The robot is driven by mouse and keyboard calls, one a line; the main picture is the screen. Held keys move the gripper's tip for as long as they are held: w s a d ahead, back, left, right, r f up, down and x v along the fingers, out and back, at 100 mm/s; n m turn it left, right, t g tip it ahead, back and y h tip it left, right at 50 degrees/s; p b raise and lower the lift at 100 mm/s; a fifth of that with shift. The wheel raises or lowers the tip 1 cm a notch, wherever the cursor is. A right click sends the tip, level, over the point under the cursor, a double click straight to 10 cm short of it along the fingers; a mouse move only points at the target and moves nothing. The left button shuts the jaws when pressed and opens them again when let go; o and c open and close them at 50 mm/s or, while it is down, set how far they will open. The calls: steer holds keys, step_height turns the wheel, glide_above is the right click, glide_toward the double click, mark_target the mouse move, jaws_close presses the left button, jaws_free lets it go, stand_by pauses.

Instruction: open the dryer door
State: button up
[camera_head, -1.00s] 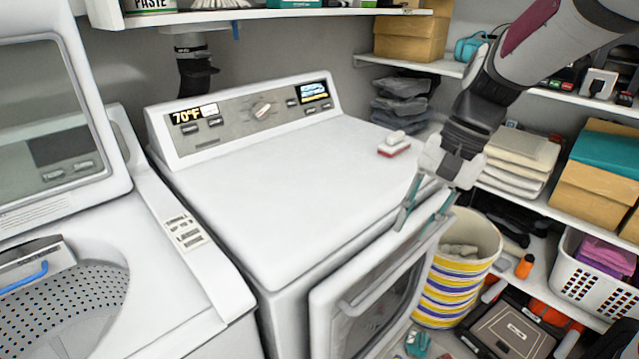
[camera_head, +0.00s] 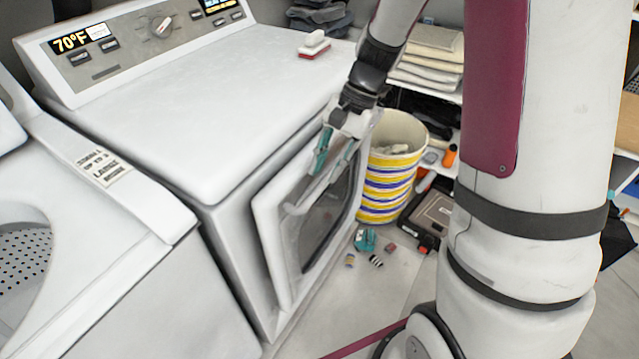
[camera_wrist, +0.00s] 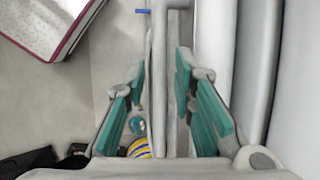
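The dryer (camera_head: 210,110) is white, with a control panel at the back of its top. Its front door (camera_head: 275,245), white with a dark window, stands ajar, angled away from the dryer's front. My gripper (camera_head: 335,152) is at the upper part of the door, fingers pointing down. In the wrist view, the teal-padded fingers of my gripper (camera_wrist: 160,100) are spread on either side of the door's narrow edge (camera_wrist: 172,85). The right finger is close to the door; I cannot tell if it touches. The left finger stands clear of it.
A striped bucket (camera_head: 392,165) stands beyond the door. Small items, including a teal one (camera_head: 365,240), lie on the floor beside it. A top-loading washer (camera_head: 130,240) stands left of the dryer. A red-and-white brush (camera_head: 314,45) lies on the dryer. Floor in front is mostly clear.

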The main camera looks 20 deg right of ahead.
mark_target(317, 189)
steer(key=shift+b+x, duration=0.35)
steer(key=shift+x, duration=1.95)
jaws_close()
